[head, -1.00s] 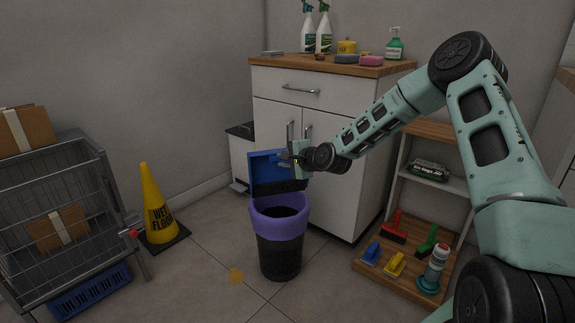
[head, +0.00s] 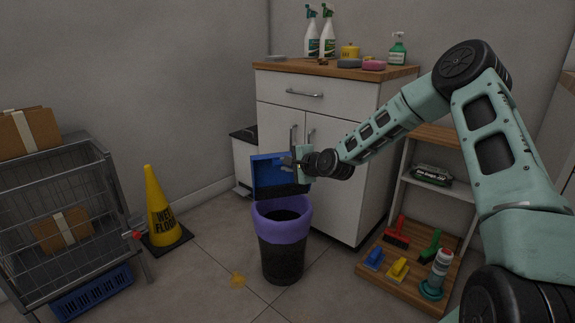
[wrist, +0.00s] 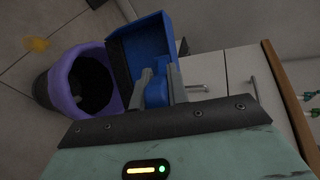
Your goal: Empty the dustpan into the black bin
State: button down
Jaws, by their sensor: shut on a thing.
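The blue dustpan (head: 274,172) is held upright on its side in the head view, its dark lower edge just above and behind the bin's rim. My gripper (head: 290,162) is shut on its handle, which shows between the fingers in the wrist view (wrist: 157,92). The black bin (head: 281,262) stands on the floor with a purple liner (head: 266,217) folded over its rim, and its opening is dark. In the wrist view the bin's purple liner (wrist: 62,80) is left of the dustpan (wrist: 140,45). I cannot tell whether anything lies in the pan.
A yellowish patch (head: 238,279) lies on the floor left of the bin. A yellow wet-floor cone (head: 161,210) and a wire cart (head: 70,215) stand further left. A white cabinet (head: 345,185) is close behind the bin. A low shelf with brushes (head: 397,268) stands right.

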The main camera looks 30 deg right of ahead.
jog(key=shift+r, duration=0.1)
jog(key=r+p, duration=0.1)
jog(key=p, duration=0.2)
jog(key=shift+r+g, duration=0.15)
jog(key=shift+g, duration=0.25)
notch_tip(320, 180, up, 2)
jog(key=m+g+p, duration=0.1)
jog(key=g+p, duration=0.2)
jog(key=p, duration=0.7)
jog(key=shift+w, duration=0.1)
notch_tip(320, 180, up, 2)
jog(key=g+p, duration=0.3)
jog(key=p, duration=0.5)
jog(key=shift+m+g+y, duration=0.4)
jog(key=shift+r+g+p, duration=0.4)
jog(key=shift+g+p, duration=0.2)
jog(key=shift+p, duration=0.55)
jog(key=shift+g+p, duration=0.35)
jog(key=shift+g, duration=0.05)
jog(key=shift+f+m, duration=0.1)
jog(key=shift+m, duration=0.2)
